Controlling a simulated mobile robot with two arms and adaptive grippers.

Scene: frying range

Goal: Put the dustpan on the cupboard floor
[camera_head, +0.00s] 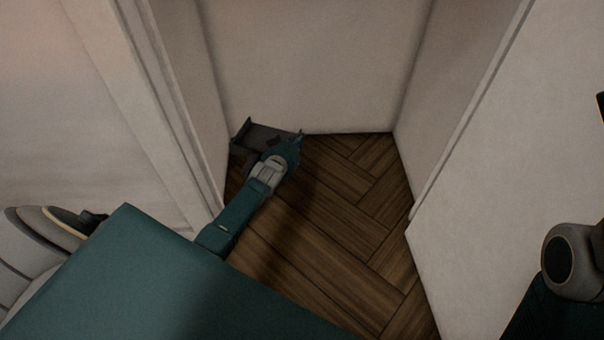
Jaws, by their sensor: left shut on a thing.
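The dustpan (262,136) is a dark grey pan at the back left corner of the cupboard. My left gripper (286,146) is shut on it, with my left arm reaching into the cupboard from the lower left. The gripper and wrist hide part of the pan and its handle. The cupboard floor (345,215) is dark brown wood in a herringbone pattern. I cannot tell whether the pan touches the floor or is held just above it. My right gripper is out of view; only a part of my right arm shows at the right edge.
Pale walls enclose the cupboard on the left, the back (315,65) and the right. A door frame edge (160,90) stands close to my left arm. A pale panel (505,190) borders the opening on the right. The floor's middle and right are bare.

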